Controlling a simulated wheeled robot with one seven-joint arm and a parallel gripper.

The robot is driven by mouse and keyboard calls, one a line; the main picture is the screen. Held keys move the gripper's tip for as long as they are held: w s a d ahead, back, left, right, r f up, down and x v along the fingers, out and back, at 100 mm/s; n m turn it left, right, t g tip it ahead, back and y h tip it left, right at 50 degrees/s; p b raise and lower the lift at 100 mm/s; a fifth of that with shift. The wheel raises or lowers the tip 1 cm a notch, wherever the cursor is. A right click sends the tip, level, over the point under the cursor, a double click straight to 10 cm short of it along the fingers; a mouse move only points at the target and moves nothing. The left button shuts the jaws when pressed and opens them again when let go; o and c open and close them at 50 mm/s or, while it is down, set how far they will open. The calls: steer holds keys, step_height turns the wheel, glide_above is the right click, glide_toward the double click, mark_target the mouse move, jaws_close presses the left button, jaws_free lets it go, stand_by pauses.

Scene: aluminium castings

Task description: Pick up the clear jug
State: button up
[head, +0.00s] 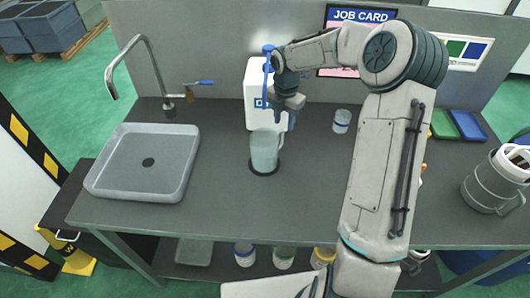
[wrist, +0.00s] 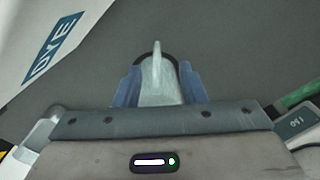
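The clear jug (head: 265,150), pale and bluish, stands upright on a dark round spot on the grey worktop, its handle towards the right. My gripper (head: 288,122) is just above and behind the jug's upper right side in the head view. In the wrist view, my gripper's two blue fingers (wrist: 159,88) are spread apart, and the jug (wrist: 160,92) shows between them with its handle pointing up the picture. The fingers look open. How far they are above the rim, and any contact, is hard to tell.
A white box (head: 257,92) stands close behind the jug. A sink (head: 118,188) with a tap (head: 150,60) is at left. A small lidded jar (head: 342,121) is to the right. The worktop in front is clear.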

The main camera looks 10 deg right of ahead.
mark_target(282, 142)
steer(key=shift+w+f+n, duration=0.25)
steer(key=shift+f+n, duration=0.05)
steer(key=shift+f, duration=0.1)
step_height(282, 142, down, 7)
steer(key=shift+f+p, duration=0.15)
steer(key=shift+p, duration=0.9)
jaws_close()
